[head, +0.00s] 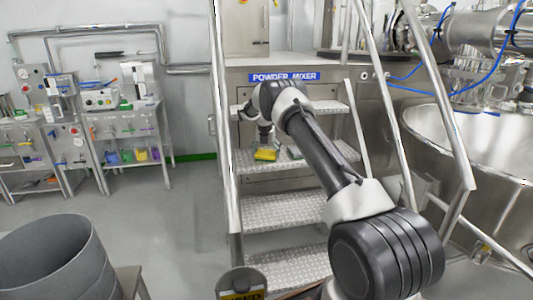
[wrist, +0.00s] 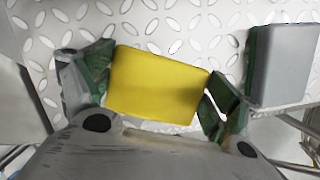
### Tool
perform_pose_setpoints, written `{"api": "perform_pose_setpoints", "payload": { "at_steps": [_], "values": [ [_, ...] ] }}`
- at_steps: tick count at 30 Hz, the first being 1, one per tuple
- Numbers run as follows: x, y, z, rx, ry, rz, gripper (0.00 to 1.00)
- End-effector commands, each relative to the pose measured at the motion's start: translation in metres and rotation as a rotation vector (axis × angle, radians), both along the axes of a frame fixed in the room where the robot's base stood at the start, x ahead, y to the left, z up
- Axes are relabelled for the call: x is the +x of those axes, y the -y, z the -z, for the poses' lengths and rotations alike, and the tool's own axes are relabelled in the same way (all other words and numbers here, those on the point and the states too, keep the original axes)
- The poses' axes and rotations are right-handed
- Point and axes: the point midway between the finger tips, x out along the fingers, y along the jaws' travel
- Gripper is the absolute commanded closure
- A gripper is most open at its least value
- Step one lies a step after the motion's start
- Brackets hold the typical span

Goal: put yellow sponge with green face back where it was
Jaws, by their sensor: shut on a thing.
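The yellow sponge (wrist: 157,84) is between the two fingers of my gripper (wrist: 155,92), which is shut on it. In the wrist view its yellow side faces the camera; I cannot make out its green face apart from the green at the fingers. In the head view the sponge (head: 265,154) shows at a metal tread of the mixer stairs, below my gripper (head: 265,143). I cannot tell whether it touches the tread.
A grey block with a green side (wrist: 283,65) lies on the patterned tread (wrist: 210,28), right of the sponge. Handrails (head: 224,130) flank the stairs. A round steel vessel (head: 480,140) stands at right. A grey bin (head: 55,265) stands front left; floor beyond is clear.

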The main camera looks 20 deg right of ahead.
Motion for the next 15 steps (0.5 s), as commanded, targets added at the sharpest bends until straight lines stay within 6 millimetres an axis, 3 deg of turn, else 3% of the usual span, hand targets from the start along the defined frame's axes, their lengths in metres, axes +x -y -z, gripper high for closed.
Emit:
{"api": "perform_pose_setpoints", "payload": {
  "at_steps": [4,5,6,15],
  "values": [
    [-0.0002,0.0000,0.0031,0.000,-0.001,0.000,0.35],
    [-0.0002,0.0000,0.0029,0.001,-0.001,0.000,0.08],
    [-0.0001,0.0000,0.0027,0.001,-0.001,0.000,0.01],
    [-0.0002,0.0000,0.0025,0.000,0.000,0.000,0.00]
  ]
}}
